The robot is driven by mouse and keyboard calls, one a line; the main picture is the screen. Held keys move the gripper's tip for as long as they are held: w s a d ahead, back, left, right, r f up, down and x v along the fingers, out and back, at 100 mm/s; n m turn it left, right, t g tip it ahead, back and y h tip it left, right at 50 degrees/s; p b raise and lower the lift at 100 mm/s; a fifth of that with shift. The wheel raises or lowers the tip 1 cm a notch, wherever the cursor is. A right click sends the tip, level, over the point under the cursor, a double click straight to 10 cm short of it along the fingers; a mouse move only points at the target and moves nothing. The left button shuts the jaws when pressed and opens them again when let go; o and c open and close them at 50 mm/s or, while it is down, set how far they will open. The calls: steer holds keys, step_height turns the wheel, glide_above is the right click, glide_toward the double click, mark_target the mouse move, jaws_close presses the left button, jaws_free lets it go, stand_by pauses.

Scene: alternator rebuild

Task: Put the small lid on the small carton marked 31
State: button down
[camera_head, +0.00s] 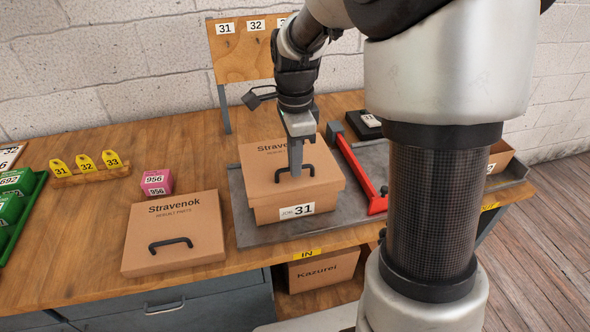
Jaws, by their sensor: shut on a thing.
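The small lid (262,178) is brown cardboard with a dark handle and the printing "Stravenok". It sits level over the small carton (265,215), whose front label reads "JOB 31". The lid's rim overhangs the carton's upper walls; I cannot tell whether it is fully seated. My gripper (295,170) points down at the middle of the lid and is shut on its handle. The gripper and wrist hide part of the lid's printing and handle. The carton's inside is hidden.
Another Stravenok lid (175,228) lies left on the table. A pink block (156,182), yellow tags (86,164) and a green tray (20,215) are left. A board (235,60) stands behind.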

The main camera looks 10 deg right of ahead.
step_height(320, 180, down, 2)
steer(key=shift+f, duration=0.15)
steer(key=c, duration=1.9)
jaws_free()
